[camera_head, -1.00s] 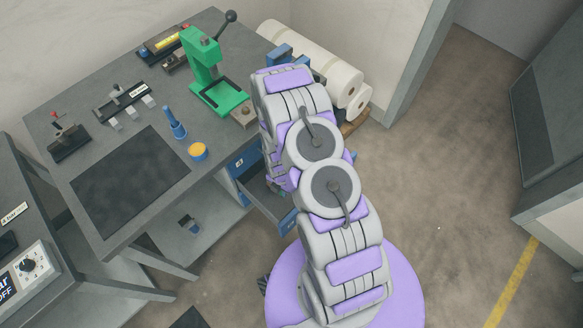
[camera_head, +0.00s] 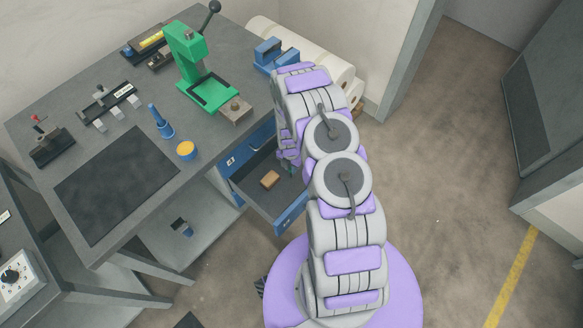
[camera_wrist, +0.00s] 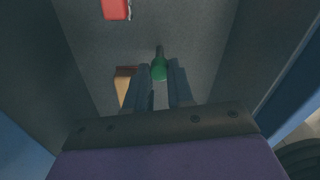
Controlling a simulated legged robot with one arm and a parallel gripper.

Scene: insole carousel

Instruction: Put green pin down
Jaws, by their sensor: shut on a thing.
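The green pin (camera_wrist: 159,68) shows in the wrist view between the fingertips of my gripper (camera_wrist: 160,85), which is shut on it. Its narrow end points away from the gripper. The pin is over the grey floor of the open blue drawer (camera_wrist: 230,45); I cannot tell whether it touches that floor. In the head view my arm hides the pin and most of the gripper. The drawer (camera_head: 290,218) stands pulled out below the bench top.
A tan block (camera_head: 270,179) lies in the drawer, left of the gripper in the wrist view (camera_wrist: 124,80). A red object (camera_wrist: 116,8) lies farther in. The green press (camera_head: 190,60), blue pin (camera_head: 161,122) and yellow-topped tin (camera_head: 186,150) stand on the bench.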

